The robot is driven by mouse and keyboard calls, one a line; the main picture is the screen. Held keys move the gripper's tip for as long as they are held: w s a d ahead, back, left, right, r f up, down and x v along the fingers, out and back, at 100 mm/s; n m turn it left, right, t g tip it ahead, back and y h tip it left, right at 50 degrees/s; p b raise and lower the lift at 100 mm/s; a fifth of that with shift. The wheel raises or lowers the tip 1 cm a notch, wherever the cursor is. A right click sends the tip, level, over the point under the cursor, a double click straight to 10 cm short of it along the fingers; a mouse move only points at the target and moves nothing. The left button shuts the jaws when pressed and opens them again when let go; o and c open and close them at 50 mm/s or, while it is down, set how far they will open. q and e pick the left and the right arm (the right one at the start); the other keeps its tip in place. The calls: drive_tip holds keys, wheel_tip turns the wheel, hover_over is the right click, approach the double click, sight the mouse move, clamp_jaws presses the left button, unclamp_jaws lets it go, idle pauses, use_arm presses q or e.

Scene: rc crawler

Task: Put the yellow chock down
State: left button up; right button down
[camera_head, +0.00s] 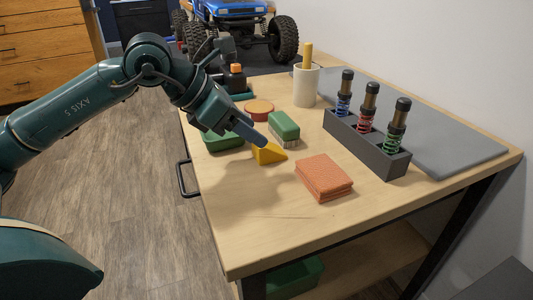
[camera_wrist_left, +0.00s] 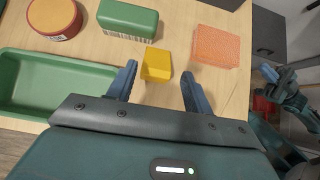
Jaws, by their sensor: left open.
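The yellow chock (camera_head: 268,153) is a small wedge on the wooden table, in front of the green and grey block. In the left wrist view the chock (camera_wrist_left: 156,65) lies between and slightly beyond the fingertips, with a gap on each side. My left gripper (camera_head: 262,142) is open around or just above it; in the head view one finger hides part of the chock. In the left wrist view the gripper (camera_wrist_left: 160,78) shows both blue fingers apart. The chock appears to rest on the tabletop.
A green tray (camera_head: 222,142), a round tin (camera_head: 258,110), a green brush-like block (camera_head: 284,126) and a folded orange cloth (camera_head: 324,178) surround the chock. A dark rack (camera_head: 366,148) with shock absorbers stands to the right. The table's front is clear.

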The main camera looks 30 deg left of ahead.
sight(270, 148)
use_arm(q)
drive_tip(key=x, duration=0.1)
drive_tip(key=b+x, duration=0.1)
drive_tip(key=x, duration=0.3)
drive_tip(key=shift+s+a+f+b, duration=0.2)
drive_tip(key=shift+a+f+b, duration=0.1)
drive_tip(key=shift+a+b, duration=0.05)
drive_tip(key=shift+w+d+f, duration=0.15)
drive_tip(key=shift+w+f, duration=0.05)
drive_tip(key=shift+f, duration=0.05)
use_arm(e)
drive_tip(key=shift+a+y, duration=0.2)
drive_tip(key=shift+y, duration=0.1)
drive_tip(key=shift+r, duration=0.1)
